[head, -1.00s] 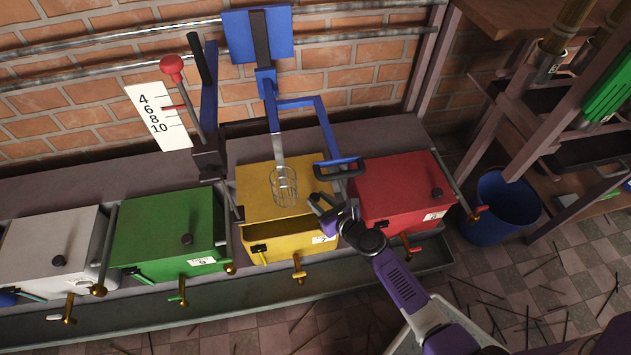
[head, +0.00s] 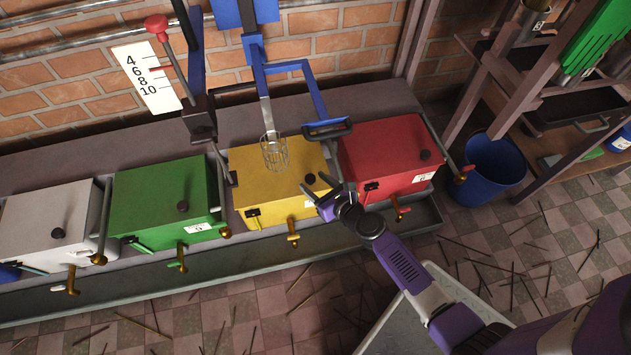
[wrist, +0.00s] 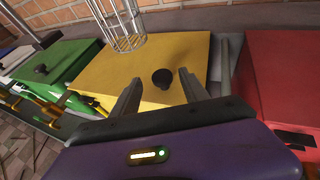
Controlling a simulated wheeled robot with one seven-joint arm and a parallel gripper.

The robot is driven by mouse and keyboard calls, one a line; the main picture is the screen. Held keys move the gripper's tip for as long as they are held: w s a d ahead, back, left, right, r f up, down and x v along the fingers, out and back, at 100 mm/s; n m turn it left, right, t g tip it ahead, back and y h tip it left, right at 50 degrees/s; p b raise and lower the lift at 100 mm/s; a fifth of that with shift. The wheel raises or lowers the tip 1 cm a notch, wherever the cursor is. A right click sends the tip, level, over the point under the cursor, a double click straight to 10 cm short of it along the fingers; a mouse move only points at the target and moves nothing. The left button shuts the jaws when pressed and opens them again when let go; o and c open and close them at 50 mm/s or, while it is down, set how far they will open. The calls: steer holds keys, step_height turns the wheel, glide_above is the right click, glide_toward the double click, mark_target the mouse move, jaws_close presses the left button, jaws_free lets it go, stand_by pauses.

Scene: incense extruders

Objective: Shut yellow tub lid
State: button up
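The yellow tub (head: 270,210) stands between the green and red tubs. Its yellow lid (head: 264,176) lies flat and level on top, with no gap showing at the front edge. The lid's black knob (head: 310,179) is near its front right corner. My gripper (head: 320,199) is at the front right corner of the lid, close to the knob. In the wrist view the lid (wrist: 150,62) fills the middle, and its knob (wrist: 162,78) shows between and beyond the two spread fingers of my gripper (wrist: 160,88). Nothing is between the fingertips.
A wire basket (head: 274,153) on a blue arm hangs over the lid. The red tub (head: 385,150) is close on the right, the green tub (head: 165,200) on the left. A blue handle frame (head: 327,128) stands behind. Brass taps (head: 293,238) stick out in front.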

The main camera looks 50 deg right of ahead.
steer(key=p+v, duration=0.1)
steer(key=v, duration=0.6)
steer(key=shift+s+r, duration=0.2)
steer(key=shift+s, duration=0.15)
steer(key=shift+a, duration=0.1)
stand_by(0.4)
